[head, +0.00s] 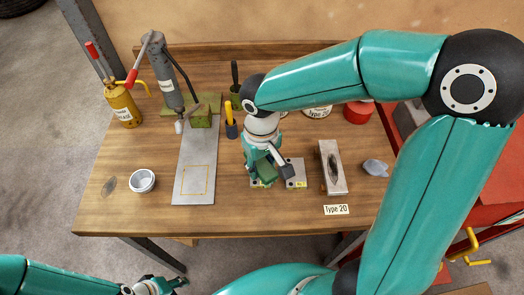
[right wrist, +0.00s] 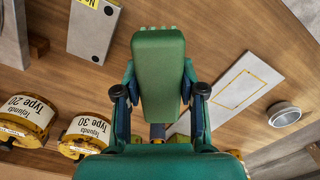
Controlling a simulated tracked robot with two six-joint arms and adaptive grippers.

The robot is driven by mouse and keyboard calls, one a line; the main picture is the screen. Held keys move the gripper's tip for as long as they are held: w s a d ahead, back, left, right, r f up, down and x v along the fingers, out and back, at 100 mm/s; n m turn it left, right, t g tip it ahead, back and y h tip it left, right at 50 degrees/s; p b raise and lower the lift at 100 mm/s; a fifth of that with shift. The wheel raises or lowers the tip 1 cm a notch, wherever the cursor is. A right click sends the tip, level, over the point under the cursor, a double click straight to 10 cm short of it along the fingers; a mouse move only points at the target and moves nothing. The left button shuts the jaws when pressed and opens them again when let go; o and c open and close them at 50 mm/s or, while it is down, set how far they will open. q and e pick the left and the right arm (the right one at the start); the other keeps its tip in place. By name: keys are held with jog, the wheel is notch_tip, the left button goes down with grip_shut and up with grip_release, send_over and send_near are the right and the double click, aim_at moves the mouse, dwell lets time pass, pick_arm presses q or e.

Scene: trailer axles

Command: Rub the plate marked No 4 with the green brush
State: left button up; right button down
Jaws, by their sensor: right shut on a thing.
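My right gripper (head: 266,166) is shut on the green brush (head: 265,171) above the bench. In the right wrist view the green brush (right wrist: 158,70) stands out between the two fingers of the gripper (right wrist: 159,92). A grey plate (head: 296,172) with a small yellow label lies just right of the gripper. I cannot read which label says No 4. In the right wrist view a grey plate (right wrist: 93,30) with a yellow tag shows at upper left, apart from the brush. My left gripper (head: 152,288) is at the bottom edge, partly cut off.

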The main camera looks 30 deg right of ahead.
jog(key=shift+r, duration=0.7)
jog(key=shift+w+r+p, duration=0.1)
jog(key=shift+r+p, duration=0.8)
jog(key=shift+p, duration=0.05)
jog(key=shift+r, duration=0.15)
